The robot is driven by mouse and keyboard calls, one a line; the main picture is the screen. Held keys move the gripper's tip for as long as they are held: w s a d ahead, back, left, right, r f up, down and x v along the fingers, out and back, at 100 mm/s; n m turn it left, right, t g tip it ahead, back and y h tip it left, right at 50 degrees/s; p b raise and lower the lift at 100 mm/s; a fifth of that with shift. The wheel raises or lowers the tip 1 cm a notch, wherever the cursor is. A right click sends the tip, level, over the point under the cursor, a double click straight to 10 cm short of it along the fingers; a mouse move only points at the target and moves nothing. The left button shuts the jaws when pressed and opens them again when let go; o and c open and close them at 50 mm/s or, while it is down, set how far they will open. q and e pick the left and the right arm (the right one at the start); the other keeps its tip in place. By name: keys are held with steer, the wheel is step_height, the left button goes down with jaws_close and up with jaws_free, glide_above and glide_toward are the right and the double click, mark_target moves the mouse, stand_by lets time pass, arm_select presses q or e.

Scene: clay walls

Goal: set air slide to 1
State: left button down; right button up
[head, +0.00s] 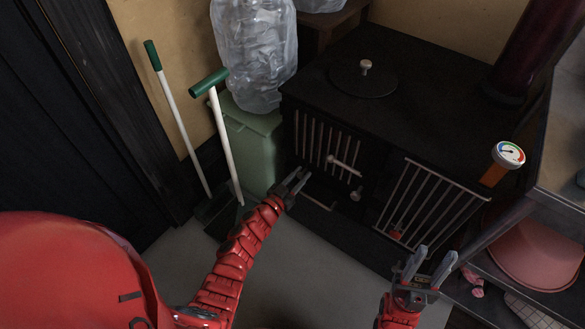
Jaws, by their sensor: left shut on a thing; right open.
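A black stove (390,120) stands at the back right, with two barred panels on its front. My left gripper (300,178) is at the lower left of the stove's front, with its jaws shut on a small part there. That part is hidden by the fingers; it appears to be the air slide, but I cannot read its setting. A thin pale bar (318,203) lies low on the front, just right of the gripper. A pale handle (343,167) and a small knob (356,193) sit further right. My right gripper (428,262) is open and empty in front of the right barred panel (428,202).
A round gauge (508,155) is at the stove's right corner. A metal shelf with a pink basin (535,250) borders the right.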

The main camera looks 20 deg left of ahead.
arm_select(q)
steer(key=c, duration=0.6)
jaws_free()
steer(key=shift+a, duration=0.1)
steer(key=shift+s+a, duration=0.2)
steer(key=shift+s, duration=0.25)
steer(key=p+v, duration=0.3)
steer(key=v, duration=1.3)
steer(key=shift+s+r+p, duration=0.1)
steer(key=shift+s+p, duration=0.1)
steer(key=shift+p, duration=0.15)
